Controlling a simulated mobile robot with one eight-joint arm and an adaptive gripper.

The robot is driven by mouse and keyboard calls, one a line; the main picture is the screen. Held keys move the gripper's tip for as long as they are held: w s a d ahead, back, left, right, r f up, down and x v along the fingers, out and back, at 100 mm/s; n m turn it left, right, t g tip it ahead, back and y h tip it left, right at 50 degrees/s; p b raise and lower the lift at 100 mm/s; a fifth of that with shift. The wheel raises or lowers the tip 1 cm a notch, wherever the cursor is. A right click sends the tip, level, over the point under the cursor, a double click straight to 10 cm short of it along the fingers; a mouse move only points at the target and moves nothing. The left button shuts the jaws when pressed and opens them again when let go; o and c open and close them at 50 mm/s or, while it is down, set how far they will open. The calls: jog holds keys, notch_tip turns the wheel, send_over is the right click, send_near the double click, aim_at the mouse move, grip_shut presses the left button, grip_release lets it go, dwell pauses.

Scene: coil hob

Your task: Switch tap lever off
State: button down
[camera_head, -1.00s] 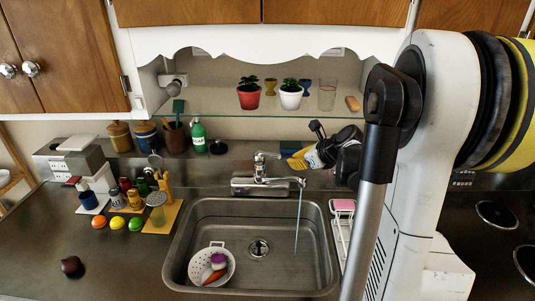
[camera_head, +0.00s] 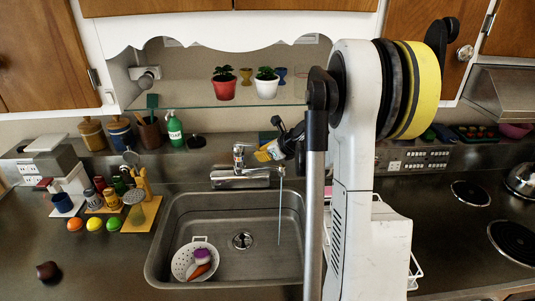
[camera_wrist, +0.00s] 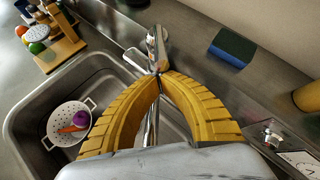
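The chrome tap (camera_head: 240,178) stands behind the sink (camera_head: 165,230), with its lever (camera_head: 243,148) on top. A thin water stream (camera_head: 280,215) falls from the spout into the sink. My gripper (camera_head: 259,155) is just right of the lever, with its yellow fingers pointing left at it. In the wrist view, my gripper (camera_wrist: 160,75) has its ribbed fingertips together, right at the chrome tap (camera_wrist: 136,58) and its lever (camera_wrist: 155,42). I cannot tell whether they touch the lever. Nothing is seen held between them.
A white colander (camera_head: 183,262) with vegetables sits in the sink. A green soap bottle (camera_head: 175,130) and jars stand at the back left. A glass shelf (camera_head: 200,107) with potted plants hangs above.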

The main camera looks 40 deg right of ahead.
jog(key=shift+x, duration=0.8)
jog(key=r+g+p, duration=0.1)
jog(key=r+p, duration=0.1)
jog(key=w+r+g+p, duration=0.1)
jog(key=r+g+p, duration=0.1)
jog(key=shift+a+r+p, duration=0.1)
jog(key=shift+a+p, duration=0.05)
jog(key=shift+p, duration=0.15)
jog(key=shift+w+r, duration=0.25)
jog(key=shift+w, duration=0.05)
